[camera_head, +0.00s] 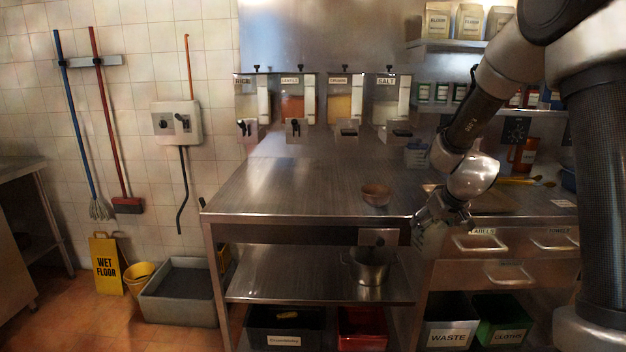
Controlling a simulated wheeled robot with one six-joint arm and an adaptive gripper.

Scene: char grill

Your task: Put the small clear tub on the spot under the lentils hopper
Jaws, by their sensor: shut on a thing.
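The lentils hopper (292,104) hangs on the back wall, second from the left, with orange-red contents and a dark outlet below. The counter (290,185) below it looks bare at that spot. My gripper (432,222) is in front of the counter's right part, low and far to the right of the lentils hopper. It is shut on a small, pale, see-through thing (424,238) that seems to be the small clear tub. The fingers and the dim light hide most of its shape.
A brown bowl (376,195) stands on the counter between my gripper and the hoppers. Rice (246,100), grain (340,105) and salt (387,105) hoppers flank the lentils. A bluish container (417,156) stands at the back right. The counter's left half is clear.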

